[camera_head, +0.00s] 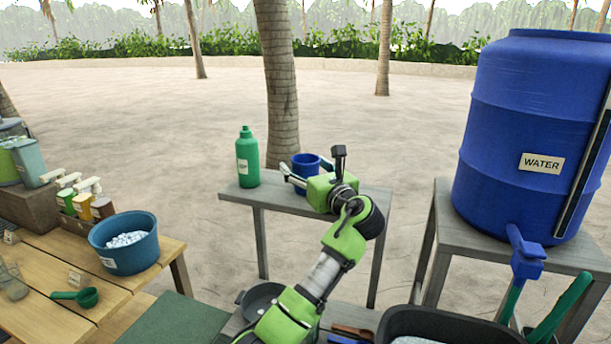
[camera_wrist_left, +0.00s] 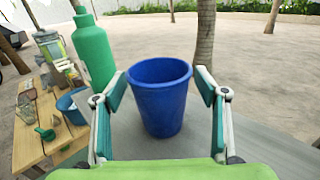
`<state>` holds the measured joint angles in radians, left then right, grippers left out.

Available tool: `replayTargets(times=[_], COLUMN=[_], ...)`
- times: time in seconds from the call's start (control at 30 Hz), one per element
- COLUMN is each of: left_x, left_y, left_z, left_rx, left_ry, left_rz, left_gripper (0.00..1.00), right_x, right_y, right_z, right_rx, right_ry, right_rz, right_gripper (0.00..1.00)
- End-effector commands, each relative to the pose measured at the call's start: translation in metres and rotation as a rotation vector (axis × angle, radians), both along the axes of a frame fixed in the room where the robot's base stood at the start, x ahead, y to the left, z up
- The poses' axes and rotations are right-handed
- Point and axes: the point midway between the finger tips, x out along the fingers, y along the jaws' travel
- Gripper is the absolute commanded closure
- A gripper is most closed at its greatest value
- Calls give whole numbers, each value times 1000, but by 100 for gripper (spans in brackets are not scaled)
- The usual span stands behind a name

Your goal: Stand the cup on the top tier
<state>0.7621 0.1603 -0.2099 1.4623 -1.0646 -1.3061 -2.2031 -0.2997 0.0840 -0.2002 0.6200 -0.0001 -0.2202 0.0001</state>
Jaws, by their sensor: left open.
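The blue cup (camera_head: 306,163) stands upright on the grey top tier (camera_head: 262,199), right of the green bottle (camera_head: 247,157). In the left wrist view the cup (camera_wrist_left: 160,95) is centred between the two fingers, its mouth up and empty as far as I can see. My left gripper (camera_head: 305,172) is open, with a finger on each side of the cup. In the wrist view there seem to be gaps between the fingertips and the cup wall. In the head view the gripper body hides the cup's lower part. My right gripper is not in view.
The green bottle stands close to the left finger. A blue water barrel (camera_head: 520,120) stands on a stand at the right. A lower tier with a dark pan (camera_head: 262,298) lies below. A wooden table (camera_head: 60,250) with a tub (camera_head: 124,245) is at the left.

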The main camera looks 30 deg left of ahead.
Motion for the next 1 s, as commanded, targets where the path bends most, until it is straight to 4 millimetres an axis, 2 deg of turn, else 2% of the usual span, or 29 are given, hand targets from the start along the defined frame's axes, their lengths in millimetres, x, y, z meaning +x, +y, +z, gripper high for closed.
replayTargets(times=[0.07,0.1,0.23,0.27,0.33,0.37,0.73,0.87,1.0], left_x=[0,0,0,0,0,0,0,0,-22], left_y=[0,0,0,0,-1,-1,-1,-1,-12], left_z=[0,0,0,0,0,0,7,27,59], left_rx=[0,0,-1,-1,-1,0,-2,-1,-3], left_ry=[0,0,1,1,1,0,-3,-8,-12], left_rz=[0,0,0,0,0,0,0,0,-3], left_gripper=[34,39,73,76,76,79,79,79,79], right_x=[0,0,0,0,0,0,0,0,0], right_y=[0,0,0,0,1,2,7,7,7], right_z=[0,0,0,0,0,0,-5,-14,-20], right_rx=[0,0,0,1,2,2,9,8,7], right_ry=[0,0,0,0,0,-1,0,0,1], right_rz=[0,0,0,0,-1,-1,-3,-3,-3], right_gripper=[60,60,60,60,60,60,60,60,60])
